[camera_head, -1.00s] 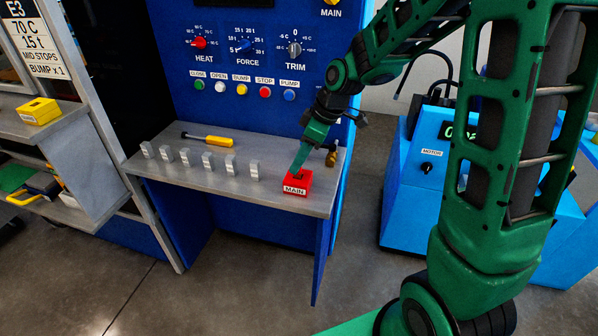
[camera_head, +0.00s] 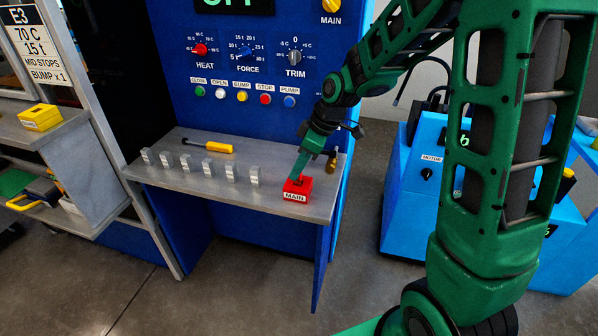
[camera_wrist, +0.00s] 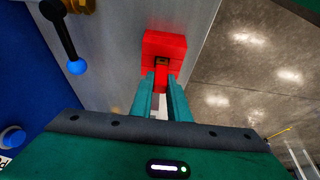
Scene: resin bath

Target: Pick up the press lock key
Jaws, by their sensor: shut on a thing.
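The press lock key (camera_head: 297,190) is a red block labelled MAIN at the right front of the grey shelf. It also shows in the wrist view (camera_wrist: 165,43), with a small dark brown part between my fingertips. My gripper (camera_head: 297,179) reaches down onto its top from above. In the wrist view my gripper's two green fingers (camera_wrist: 161,78) are close together and shut on it. The block appears to rest on the shelf. The fingers hide part of it.
The grey shelf (camera_head: 195,177) carries several small grey blocks (camera_head: 208,166) and a yellow-handled tool (camera_head: 215,147). The blue press panel (camera_head: 290,20) rises behind. A blue motor unit (camera_head: 410,215) stands to the right.

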